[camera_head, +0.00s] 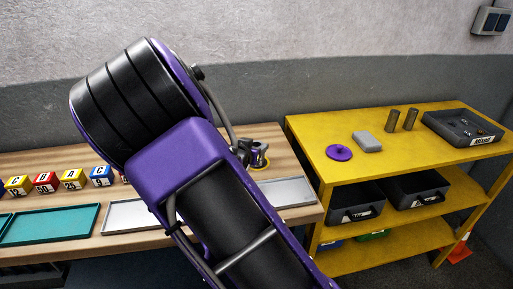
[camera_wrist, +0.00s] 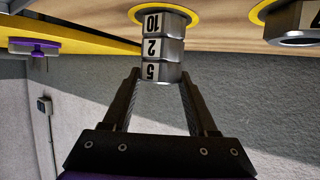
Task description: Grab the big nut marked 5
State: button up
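The wrist view is upside down. In it the nut marked 5 (camera_wrist: 158,72) tops a grey stack, over the nut marked 2 (camera_wrist: 163,47) and the nut marked 10 (camera_wrist: 166,22). The stack stands on a yellow ring mark on the wooden table. My gripper (camera_wrist: 160,80) is open, its fingertips on either side of the nut marked 5, with no clear grip on it. In the head view my arm hides most of this area; a small dark metal cluster (camera_head: 258,152) shows beside it at the table's right end.
Another dark nut (camera_wrist: 295,22) stands on a second yellow ring. Marked cubes (camera_head: 44,182), a teal tray (camera_head: 50,225) and grey trays (camera_head: 290,191) lie on the wooden table. The yellow shelf (camera_head: 310,150) at right bears a purple disc (camera_head: 339,152), a grey block and two cylinders.

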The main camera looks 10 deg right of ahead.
grip_shut()
jog(key=shift+r, duration=0.1)
